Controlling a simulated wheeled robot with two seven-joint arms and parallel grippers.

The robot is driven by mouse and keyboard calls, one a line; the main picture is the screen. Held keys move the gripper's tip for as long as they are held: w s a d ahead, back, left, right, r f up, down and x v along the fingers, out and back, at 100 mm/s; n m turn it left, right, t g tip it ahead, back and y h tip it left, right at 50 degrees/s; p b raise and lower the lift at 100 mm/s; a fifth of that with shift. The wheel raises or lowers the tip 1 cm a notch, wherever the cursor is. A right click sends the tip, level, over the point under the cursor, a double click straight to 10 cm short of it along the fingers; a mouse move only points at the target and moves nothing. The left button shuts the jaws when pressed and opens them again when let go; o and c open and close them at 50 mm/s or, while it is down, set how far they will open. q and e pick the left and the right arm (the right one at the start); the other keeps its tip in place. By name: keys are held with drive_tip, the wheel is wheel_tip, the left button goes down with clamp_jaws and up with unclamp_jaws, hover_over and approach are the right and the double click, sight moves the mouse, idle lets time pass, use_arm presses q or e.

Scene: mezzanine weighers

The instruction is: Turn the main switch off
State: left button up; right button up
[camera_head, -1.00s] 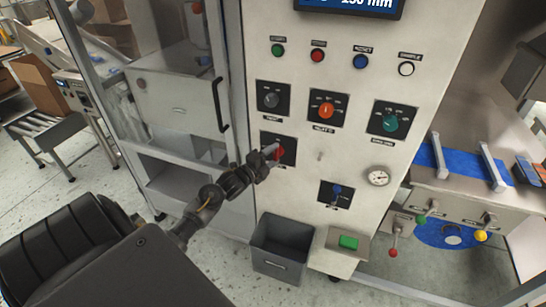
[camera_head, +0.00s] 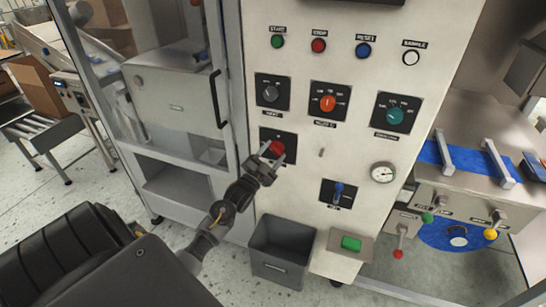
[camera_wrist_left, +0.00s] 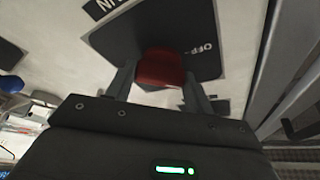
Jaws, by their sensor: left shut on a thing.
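The main switch is a red rotary knob (camera_head: 277,147) on a black plate (camera_head: 290,137), low on the left side of the white panel. My left gripper (camera_head: 271,155) reaches it from the lower left and is shut on the red knob. In the left wrist view the red knob (camera_wrist_left: 160,69) sits between the two fingers, in front of the black plate (camera_wrist_left: 112,38). The word OFF shows on the plate to the right of the knob. The knob's exact angle is hard to tell, as the fingers partly hide it. My right gripper is not in view.
Above are a grey knob (camera_head: 270,93), an orange knob (camera_head: 328,103) and a teal knob (camera_head: 394,116). A blue switch (camera_head: 339,190) and a gauge (camera_head: 383,173) are to the right. A grey bin (camera_head: 279,251) stands below. A door handle (camera_head: 217,99) is close on the left.

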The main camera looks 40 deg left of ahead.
use_arm(q)
drive_tip(key=n+y, duration=0.1)
drive_tip(key=n, duration=0.1)
drive_tip(key=n+y, duration=0.1)
drive_tip(key=n, duration=0.2)
drive_tip(key=shift+d+f+y+b, duration=0.15)
drive_tip(key=shift+y+b, duration=0.15)
drive_tip(key=shift+y, duration=0.1)
drive_tip(key=shift+n+y, duration=0.75)
drive_tip(key=shift+n, duration=0.75)
drive_tip(key=shift+n+y, duration=0.75)
drive_tip(key=shift+n, duration=0.75)
drive_tip(key=shift+d+n, duration=0.1)
drive_tip(key=shift+n, duration=0.3)
drive_tip(key=o, duration=1)
drive_tip(key=shift+b+v, duration=1.5)
drive_tip(key=shift+v, duration=3.8)
drive_tip(key=shift+d, duration=0.15)
